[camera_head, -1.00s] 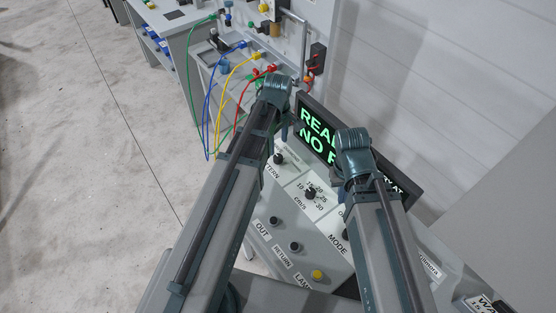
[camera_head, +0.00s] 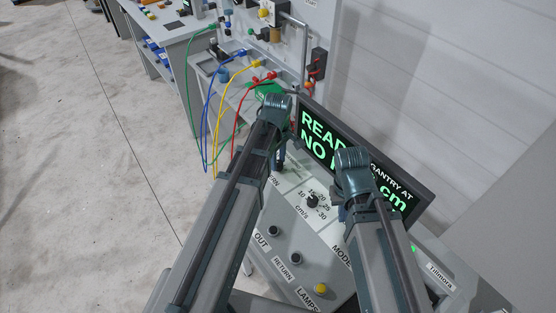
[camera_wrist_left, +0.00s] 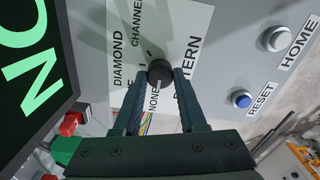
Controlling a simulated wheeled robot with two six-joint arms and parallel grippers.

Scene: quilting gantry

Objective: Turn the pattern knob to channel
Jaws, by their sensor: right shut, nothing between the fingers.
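The black pattern knob (camera_wrist_left: 160,73) sits on a white plate in the left wrist view. Words around it read DIAMOND, CHANNEL and NONE, with PATTERN partly covered. A pale mark on the knob seems to face NONE. My left gripper (camera_wrist_left: 161,78) has one finger on each side of the knob, very close to it; whether they touch it is unclear. In the head view my left gripper (camera_head: 281,155) is over the knob's place and hides it. My right gripper (camera_head: 344,212) is shut and empty above the panel beside the display.
A speed knob (camera_head: 312,200) marked cm/s stands between my grippers. The display (camera_head: 318,130) is close behind them.

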